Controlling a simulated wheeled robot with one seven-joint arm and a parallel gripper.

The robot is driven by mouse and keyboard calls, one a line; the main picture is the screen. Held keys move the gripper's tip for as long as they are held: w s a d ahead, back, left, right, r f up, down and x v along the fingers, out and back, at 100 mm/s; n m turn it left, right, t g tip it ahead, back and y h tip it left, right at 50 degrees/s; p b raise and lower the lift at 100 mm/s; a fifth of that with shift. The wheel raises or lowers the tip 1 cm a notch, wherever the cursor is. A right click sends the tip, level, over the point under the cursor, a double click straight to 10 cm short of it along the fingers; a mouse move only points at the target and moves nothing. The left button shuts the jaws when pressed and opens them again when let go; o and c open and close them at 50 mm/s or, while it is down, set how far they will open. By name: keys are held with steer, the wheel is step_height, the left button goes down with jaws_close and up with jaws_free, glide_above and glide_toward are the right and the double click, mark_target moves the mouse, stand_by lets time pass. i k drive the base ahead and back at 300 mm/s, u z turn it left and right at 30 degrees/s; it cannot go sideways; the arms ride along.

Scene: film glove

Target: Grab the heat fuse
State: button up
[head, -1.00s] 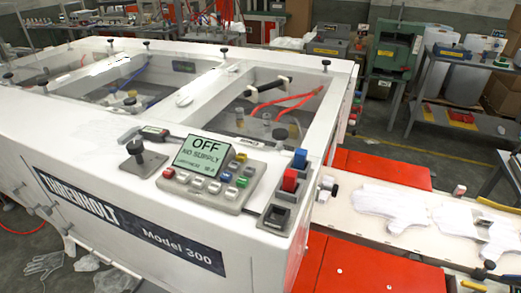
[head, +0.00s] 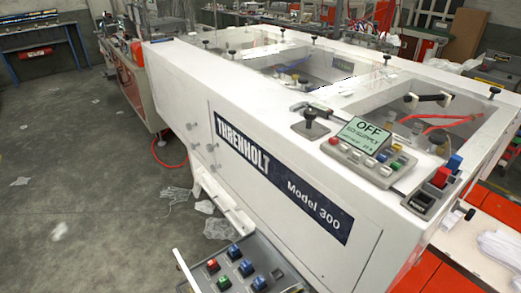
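I cannot tell any one thing as the heat fuse. A grey panel or tray (head: 252,243) juts from the low front side of the white Threnholt Model 300 machine (head: 190,90), at the bottom of the head view. It bears several small coloured blocks, among them a red block (head: 212,265), a blue block (head: 234,250) and a green block (head: 223,283); labels on them are too small to read. The panel's lower part is cut off by the picture edge. My gripper is not in view.
Clear plastic scraps (head: 218,228) lie on the floor. The grey floor (head: 70,160) at left is mostly open. A workbench (head: 40,50) stands far left.

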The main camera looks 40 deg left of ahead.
mark_target(213, 264)
steer(key=u, duration=3.7)
steer(key=k, duration=0.8)
steer(key=z, duration=1.15)
steer(key=i, duration=0.95)
steer(key=u, duration=0.05)
